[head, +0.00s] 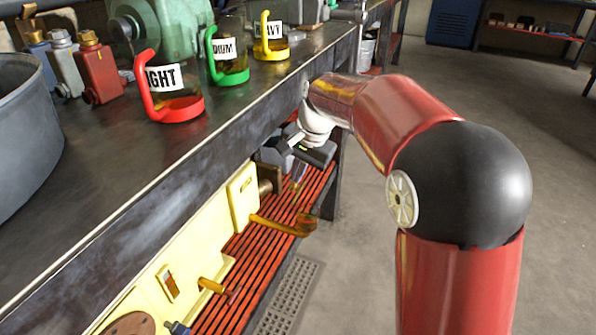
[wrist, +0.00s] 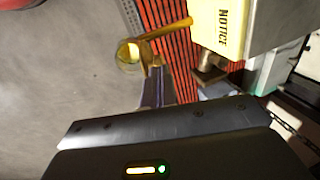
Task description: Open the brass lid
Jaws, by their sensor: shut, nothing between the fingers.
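A brass pipe (head: 272,224) runs out from a yellow motor housing (head: 242,198) and ends in a round brass cup (head: 306,225). In the wrist view the brass cup (wrist: 130,55) shows a round rim with a bright yellowish face. I cannot tell the brass lid apart from the cup clearly, or whether it is raised.
The motor stands on a red slatted shelf (head: 262,252) under the dark workbench (head: 150,180). Jugs with red (head: 170,95), green (head: 227,60) and yellow (head: 271,40) handles stand on top. A floor grate (head: 287,297) lies beside the shelf. Open floor is to the right.

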